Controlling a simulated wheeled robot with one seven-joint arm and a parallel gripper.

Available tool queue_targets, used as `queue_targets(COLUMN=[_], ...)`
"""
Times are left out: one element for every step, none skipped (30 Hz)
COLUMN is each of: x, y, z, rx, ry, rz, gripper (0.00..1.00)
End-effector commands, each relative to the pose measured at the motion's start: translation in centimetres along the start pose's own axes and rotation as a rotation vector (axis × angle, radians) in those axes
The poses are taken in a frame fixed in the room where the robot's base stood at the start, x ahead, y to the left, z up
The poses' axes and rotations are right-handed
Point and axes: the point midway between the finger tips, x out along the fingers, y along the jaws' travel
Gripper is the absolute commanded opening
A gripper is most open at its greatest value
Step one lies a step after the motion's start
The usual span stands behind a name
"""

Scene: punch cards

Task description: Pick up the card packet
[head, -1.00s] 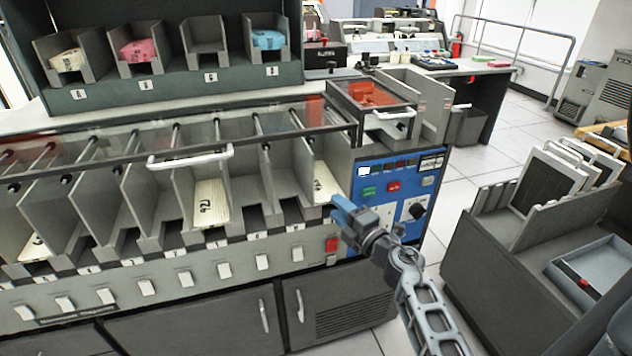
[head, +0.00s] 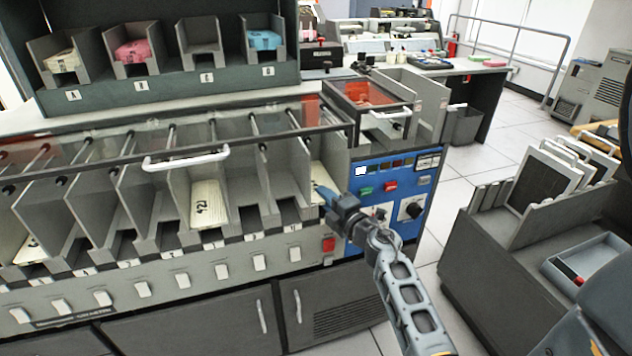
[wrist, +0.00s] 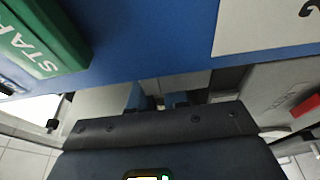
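A cream card packet (head: 318,173) stands in the rightmost bay of the grey card sorter, partly hidden by my gripper. A second cream packet (head: 207,206) with dark numbers leans in a middle bay, and a third (head: 29,250) is in a bay at the far left. My gripper (head: 323,194) is at the front of the rightmost bay, its blue fingertips overlapping the packet there; I cannot tell whether they touch it. In the wrist view the two blue fingers (wrist: 157,99) stand apart with a gap between them. No packet is clear in that view.
A blue control panel (head: 390,195) with a green start button (wrist: 38,42) is close beside my gripper. A clear cover with a white handle (head: 186,160) sits above the bays. Wrapped packets, including a pink one (head: 134,50) and a blue one (head: 264,40), are on the upper shelf.

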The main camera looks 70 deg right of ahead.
Motion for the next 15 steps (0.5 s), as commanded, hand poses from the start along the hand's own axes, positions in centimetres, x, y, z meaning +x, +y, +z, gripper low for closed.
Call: queue_targets(x=[-0.01, -0.01, -0.01, -0.01, -0.01, -0.01, -0.01, -0.01, -0.01, -0.02, 0.0, 0.0, -0.01, -0.01, 0.0], y=[0.0, -0.01, -0.01, -0.01, -0.01, -0.02, -0.02, -0.02, -0.02, -0.02, 0.02, 0.02, 0.01, 0.01, 0.01], z=[0.0, 0.0, 0.0, -0.01, -0.01, -0.01, 0.0, 0.0, 0.0, -0.01, 0.0, 0.0, 0.0, 0.0, -0.01], rx=[0.0, 0.0, 0.0, 0.0, 0.0, 0.0, 0.0, 0.0, 0.0, 0.0, 0.0, 0.0, 0.0, 0.0, 0.0], ry=[0.0, 0.0, 0.0, 0.0, 0.0, 0.0, 0.0, 0.0, 0.0, 0.0, 0.0, 0.0, 0.0, 0.0, 0.0], rz=[0.0, 0.0, 0.0, 0.0, 0.0, 0.0, 0.0, 0.0, 0.0, 0.0, 0.0, 0.0, 0.0, 0.0, 0.0], gripper=[0.11, 0.08, 0.04, 0.01, 0.0, 0.0, 0.0, 0.0, 0.0, 0.0, 0.0, 0.0, 0.0, 0.0, 0.0])
